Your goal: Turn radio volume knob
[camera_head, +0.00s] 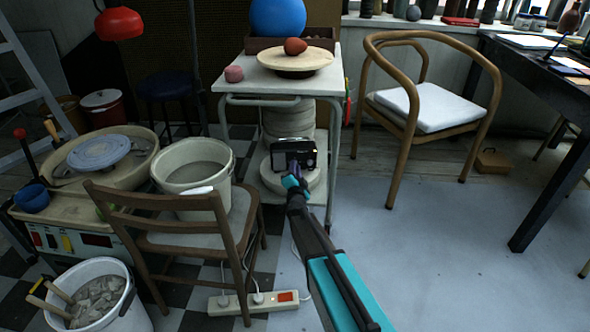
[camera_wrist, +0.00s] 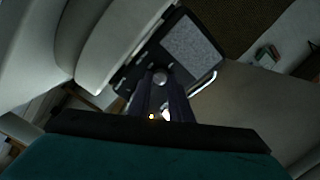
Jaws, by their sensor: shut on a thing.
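The radio (camera_head: 279,158) is a dark box standing on the lower shelf of the white cart, on a round pale slab. In the wrist view the radio (camera_wrist: 192,45) appears tilted, with a grey speckled panel and a dark face. My gripper (camera_head: 293,172) reaches its front from below. In the wrist view my gripper's dark fingers (camera_wrist: 163,84) are shut on the round silvery volume knob (camera_wrist: 160,75) at their tips. The fingers hide part of the knob and the radio's face.
The white cart (camera_head: 217,82) has legs and a top shelf around the radio. A wooden chair (camera_head: 190,222) and a bucket (camera_head: 196,163) stand to the left. A power strip (camera_head: 240,303) lies on the floor. Open floor (camera_head: 420,240) lies to the right.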

